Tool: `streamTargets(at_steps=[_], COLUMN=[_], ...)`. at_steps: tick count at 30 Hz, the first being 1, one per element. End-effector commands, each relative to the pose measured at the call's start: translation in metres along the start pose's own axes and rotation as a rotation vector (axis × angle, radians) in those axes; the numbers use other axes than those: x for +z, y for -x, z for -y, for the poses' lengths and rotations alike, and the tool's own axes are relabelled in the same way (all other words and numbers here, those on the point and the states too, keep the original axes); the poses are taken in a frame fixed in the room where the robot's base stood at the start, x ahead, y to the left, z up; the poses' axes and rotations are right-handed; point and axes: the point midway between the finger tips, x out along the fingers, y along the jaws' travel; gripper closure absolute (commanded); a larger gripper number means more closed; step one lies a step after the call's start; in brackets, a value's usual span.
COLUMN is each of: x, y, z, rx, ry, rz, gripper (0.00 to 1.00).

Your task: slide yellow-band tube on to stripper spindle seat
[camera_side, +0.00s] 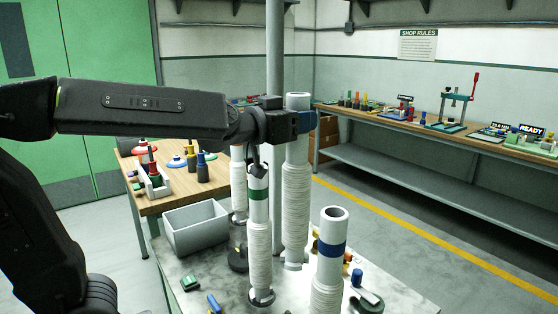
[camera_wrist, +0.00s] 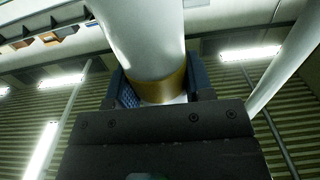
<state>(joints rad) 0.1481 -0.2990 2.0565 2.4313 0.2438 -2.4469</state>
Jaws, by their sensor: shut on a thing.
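My gripper (camera_side: 303,122) is shut on the yellow-band tube (camera_side: 297,185), a tall white tube wound with pale yarn. It hangs upright over the grey table, and its lower end looks clear of the tabletop. In the wrist view the yellow band (camera_wrist: 163,88) sits between the blue jaws (camera_wrist: 205,82); in the side view the jaws hide it. A green-band tube (camera_side: 259,225) stands upright left of it on a dark round base. A blue-band tube (camera_side: 330,270) stands in front, to the right. I cannot pick out the stripper spindle seat with certainty.
Another wound tube (camera_side: 238,175) stands behind the green-band one. A grey bin (camera_side: 195,228) and small green and blue parts lie at the left of the grey table (camera_side: 222,285). A vertical grey post (camera_side: 274,50) rises close behind my gripper. A wooden table (camera_side: 190,183) stands behind.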

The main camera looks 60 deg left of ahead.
Motion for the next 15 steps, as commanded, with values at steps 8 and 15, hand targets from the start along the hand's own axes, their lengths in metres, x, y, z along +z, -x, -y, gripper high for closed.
streamTargets(at_steps=[8,15], x=[-0.017,-0.035], y=[-0.015,-0.034], z=[0.021,0.055], rx=[-0.110,-0.289], ry=[0.002,0.002], rz=[-0.004,-0.002], gripper=[0.96,0.96])
